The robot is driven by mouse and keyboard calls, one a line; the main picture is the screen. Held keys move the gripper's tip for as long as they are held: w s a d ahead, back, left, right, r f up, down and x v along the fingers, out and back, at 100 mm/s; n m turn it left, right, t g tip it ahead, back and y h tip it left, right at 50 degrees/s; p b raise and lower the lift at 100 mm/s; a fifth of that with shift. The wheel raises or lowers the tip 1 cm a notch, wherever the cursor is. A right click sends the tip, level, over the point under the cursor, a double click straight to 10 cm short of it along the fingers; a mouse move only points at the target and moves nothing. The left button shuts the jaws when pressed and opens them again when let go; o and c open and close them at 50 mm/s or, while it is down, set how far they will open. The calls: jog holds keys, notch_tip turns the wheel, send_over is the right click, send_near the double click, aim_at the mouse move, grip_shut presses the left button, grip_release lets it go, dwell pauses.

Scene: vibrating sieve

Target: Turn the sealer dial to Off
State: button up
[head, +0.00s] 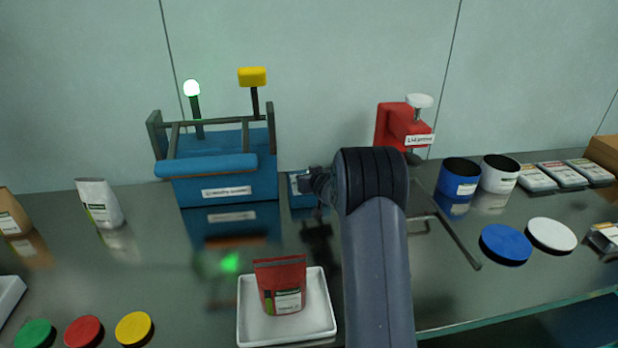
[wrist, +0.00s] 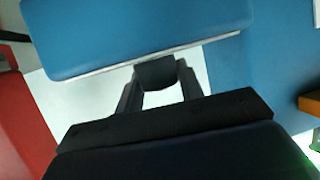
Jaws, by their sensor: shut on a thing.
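The blue sealer (head: 225,185) stands at the back left of the table, with a white label on its front. A small blue box with a pale face (head: 297,187) stands just right of it, partly hidden by my gripper (head: 309,182). In the wrist view my gripper (wrist: 157,88) is shut on a dark dial (wrist: 155,71), in front of a pale panel. A large blue block (wrist: 140,30) fills the top of that view. The dial's pointer and any Off marking cannot be made out.
A white tray (head: 243,330) with a red pouch (head: 281,285) stands at the front. Blue (head: 459,178) and white (head: 499,174) tubs are further right. Coloured lids lie front left.

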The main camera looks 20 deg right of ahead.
jog(key=shift+c, duration=0.8)
